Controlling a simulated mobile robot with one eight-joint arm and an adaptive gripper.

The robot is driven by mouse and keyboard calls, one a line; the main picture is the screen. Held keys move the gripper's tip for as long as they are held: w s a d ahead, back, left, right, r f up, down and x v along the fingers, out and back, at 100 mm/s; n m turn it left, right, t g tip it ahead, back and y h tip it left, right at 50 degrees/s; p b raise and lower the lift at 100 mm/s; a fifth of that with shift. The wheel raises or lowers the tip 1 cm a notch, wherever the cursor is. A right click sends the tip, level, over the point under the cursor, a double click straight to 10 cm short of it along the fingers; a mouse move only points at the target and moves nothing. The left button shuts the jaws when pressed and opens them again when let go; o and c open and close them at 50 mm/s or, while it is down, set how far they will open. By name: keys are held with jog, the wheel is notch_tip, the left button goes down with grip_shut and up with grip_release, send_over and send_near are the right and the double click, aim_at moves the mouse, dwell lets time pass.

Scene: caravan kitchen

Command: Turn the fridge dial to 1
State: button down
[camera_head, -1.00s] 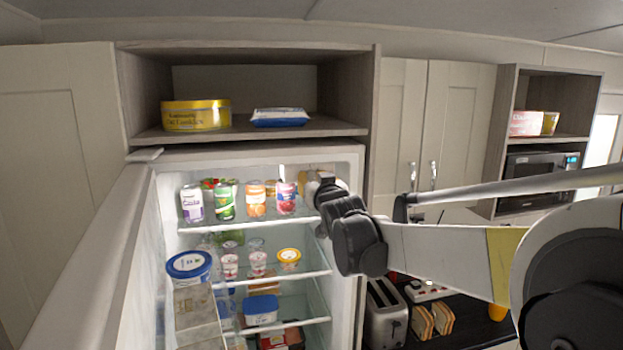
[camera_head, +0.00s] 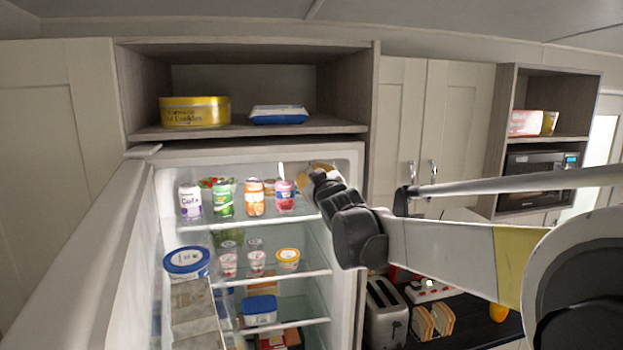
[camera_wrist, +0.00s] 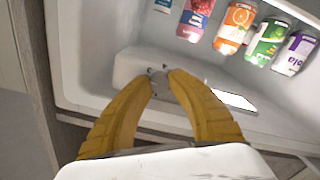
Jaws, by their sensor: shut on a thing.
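The fridge (camera_head: 342,158) stands open, with lit shelves. In the wrist view the small grey dial (camera_wrist: 158,76) sits on a pale housing (camera_wrist: 128,66) at the fridge's inner wall. The two yellow fingers of my gripper (camera_wrist: 162,78) close on the dial from both sides. Its markings are not readable, so I cannot tell its setting. In the head view my gripper (camera_head: 306,178) is at the top right inside the fridge, and the dial is hidden there.
Several cans (camera_head: 223,198) stand on the top shelf, left of my gripper. The open fridge door (camera_head: 95,255) is at the left. A cabinet (camera_head: 400,120) is right of the fridge. A toaster (camera_head: 385,312) stands on the counter below my arm.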

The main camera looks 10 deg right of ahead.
jog(key=shift+n, duration=1)
jog(key=c, duration=1.2)
grip_release()
jog(key=shift+o, duration=0.2)
